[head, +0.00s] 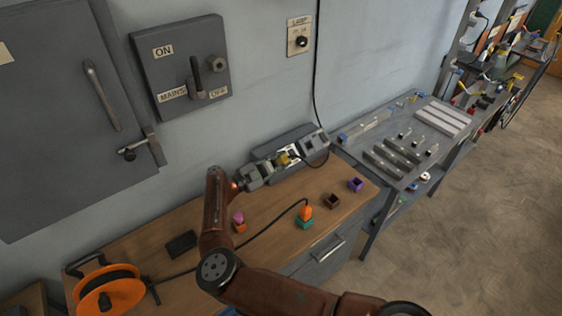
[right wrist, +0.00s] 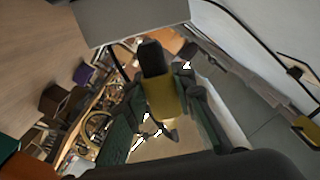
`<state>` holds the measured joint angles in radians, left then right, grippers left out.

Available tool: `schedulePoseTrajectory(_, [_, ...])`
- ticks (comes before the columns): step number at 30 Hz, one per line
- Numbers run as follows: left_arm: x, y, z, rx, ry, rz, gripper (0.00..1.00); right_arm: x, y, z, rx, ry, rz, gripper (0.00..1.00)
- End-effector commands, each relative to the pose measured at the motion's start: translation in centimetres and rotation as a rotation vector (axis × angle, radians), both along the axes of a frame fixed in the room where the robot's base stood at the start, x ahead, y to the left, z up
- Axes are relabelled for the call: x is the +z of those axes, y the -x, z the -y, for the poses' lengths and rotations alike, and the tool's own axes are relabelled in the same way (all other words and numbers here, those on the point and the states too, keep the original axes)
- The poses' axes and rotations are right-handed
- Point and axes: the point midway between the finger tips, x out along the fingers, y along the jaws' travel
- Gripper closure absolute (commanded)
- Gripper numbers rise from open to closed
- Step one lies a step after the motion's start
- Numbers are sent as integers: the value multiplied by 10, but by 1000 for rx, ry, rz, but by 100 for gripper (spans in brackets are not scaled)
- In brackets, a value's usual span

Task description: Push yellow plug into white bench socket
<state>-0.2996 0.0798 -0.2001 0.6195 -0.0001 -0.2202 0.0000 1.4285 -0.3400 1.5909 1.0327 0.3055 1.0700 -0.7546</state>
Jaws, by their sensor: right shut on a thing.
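My right gripper (head: 277,163) reaches over the back of the wooden bench, close to a grey box against the wall. It is shut on the yellow plug (head: 284,158). In the right wrist view the yellow plug (right wrist: 165,97), with a dark end, sits between the two fingers. A white socket face (head: 309,144) shows at the grey box, just right of the plug in the head view. The gripper hides part of the box, so I cannot tell whether plug and socket touch. My left gripper is out of view.
Brown (head: 331,202) and purple (head: 355,184) boxes lie at the bench's right. A pink piece (head: 238,217) sits near my arm.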

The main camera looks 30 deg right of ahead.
Motion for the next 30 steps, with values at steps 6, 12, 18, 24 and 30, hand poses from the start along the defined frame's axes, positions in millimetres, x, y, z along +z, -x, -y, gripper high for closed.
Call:
schedulePoseTrajectory(6, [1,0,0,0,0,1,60,0,0,0,1,1,0,100])
schedulePoseTrajectory(12, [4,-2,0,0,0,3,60,1,0,0,0,0,0,100])
schedulePoseTrajectory(18, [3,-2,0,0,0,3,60,0,0,0,0,0,0,100])
schedulePoseTrajectory(24, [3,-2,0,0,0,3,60,0,0,0,0,0,0,100])
schedulePoseTrajectory(30, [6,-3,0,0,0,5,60,1,0,0,1,1,-1,100])
